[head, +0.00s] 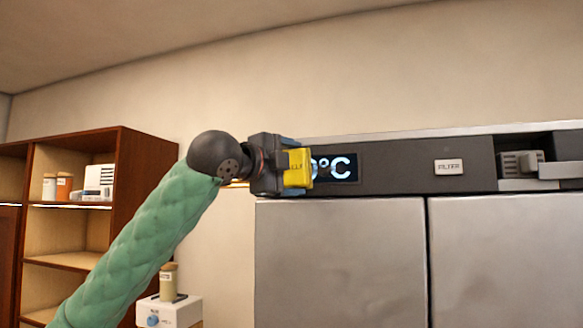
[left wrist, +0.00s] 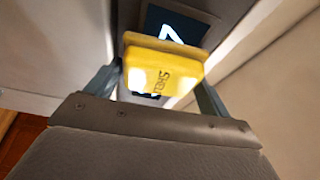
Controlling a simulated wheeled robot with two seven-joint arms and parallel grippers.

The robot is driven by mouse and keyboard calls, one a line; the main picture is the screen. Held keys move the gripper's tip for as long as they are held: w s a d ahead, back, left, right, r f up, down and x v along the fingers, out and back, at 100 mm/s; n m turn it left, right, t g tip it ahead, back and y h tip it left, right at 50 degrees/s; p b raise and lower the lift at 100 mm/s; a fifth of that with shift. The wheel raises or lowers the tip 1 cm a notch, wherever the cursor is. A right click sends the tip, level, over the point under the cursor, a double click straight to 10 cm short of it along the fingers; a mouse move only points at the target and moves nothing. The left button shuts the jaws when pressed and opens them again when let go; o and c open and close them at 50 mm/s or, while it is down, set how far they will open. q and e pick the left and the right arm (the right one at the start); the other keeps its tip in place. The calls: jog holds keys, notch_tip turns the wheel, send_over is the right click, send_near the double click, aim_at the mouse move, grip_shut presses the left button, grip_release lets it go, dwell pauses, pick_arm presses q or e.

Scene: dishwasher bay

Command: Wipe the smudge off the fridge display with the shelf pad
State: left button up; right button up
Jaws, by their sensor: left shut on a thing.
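My left gripper (head: 284,168) is shut on the yellow shelf pad (head: 298,170). In the left wrist view the pad (left wrist: 162,68), with dark lettering on it, sits between the two fingers. The fridge display (head: 341,168) is a dark panel with glowing white characters ending in "°C". The pad and gripper cover its left part in the head view. The pad is at or very close to the display face; I cannot tell whether it touches. I cannot make out the smudge clearly. My right gripper is not in view.
The fridge (head: 340,260) has two grey steel doors under a dark top band. A "FILTER" label (head: 449,167) and a recess with a grey block (head: 521,163) lie to the right. A wooden shelf (head: 122,190) stands left. A jar (head: 168,281) stands on a white box below.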

aim_at(337, 168)
pick_arm(q)
jog(key=shift+w+d, duration=0.1)
jog(key=shift+w, duration=0.2)
jog(key=shift+s+d+p, duration=0.15)
jog(key=shift+s+d, duration=0.15)
jog(key=shift+d, duration=0.5)
jog(key=shift+s+d+p, duration=0.15)
jog(key=shift+s+d, duration=0.15)
jog(key=shift+d, duration=0.45)
jog(key=shift+s+d+r+p, duration=0.15)
jog(key=shift+s+d, duration=0.2)
jog(key=shift+d, duration=0.85)
jog(key=shift+s+d+f+p, duration=0.15)
jog(key=shift+s+d, duration=0.25)
jog(key=shift+d, duration=0.85)
jog(key=shift+s+d+r+p, duration=0.1)
jog(key=shift+s+d+p, duration=0.2)
jog(key=shift+d, duration=0.9)
